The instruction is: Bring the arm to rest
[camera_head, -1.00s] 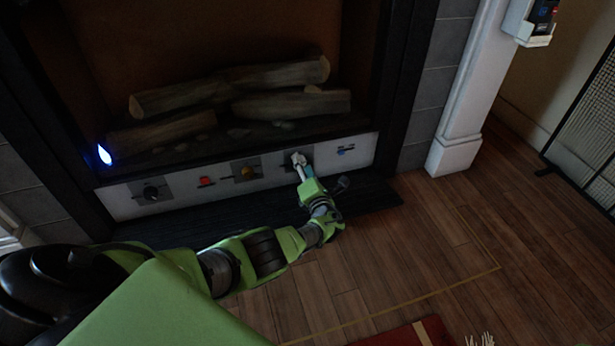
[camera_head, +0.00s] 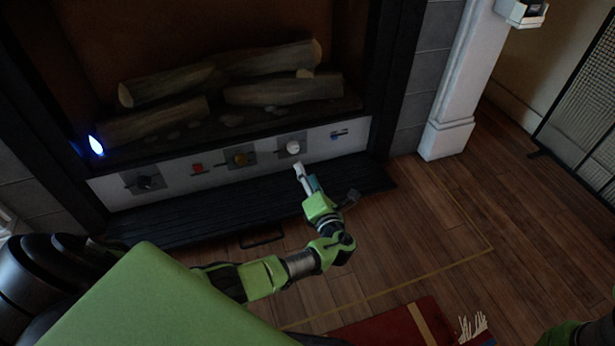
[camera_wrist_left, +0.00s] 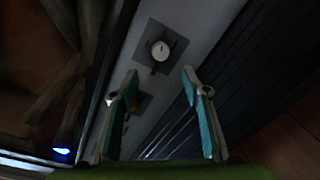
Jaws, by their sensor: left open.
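My left arm comes in from the left in the head view, and my left gripper (camera_head: 303,172) is just in front of and below the white knob (camera_head: 292,147) on the fireplace's control panel. In the left wrist view my left gripper (camera_wrist_left: 160,90) shows its two teal-lined fingers spread apart with nothing between them. The white knob (camera_wrist_left: 160,50) lies beyond the fingertips, apart from them. My right gripper is not seen; only a green part of my body shows at the lower right of the head view.
Logs (camera_head: 220,70) and a small blue flame (camera_head: 96,145) are above. Wooden floor is clear at right, with a red rug (camera_head: 390,325).

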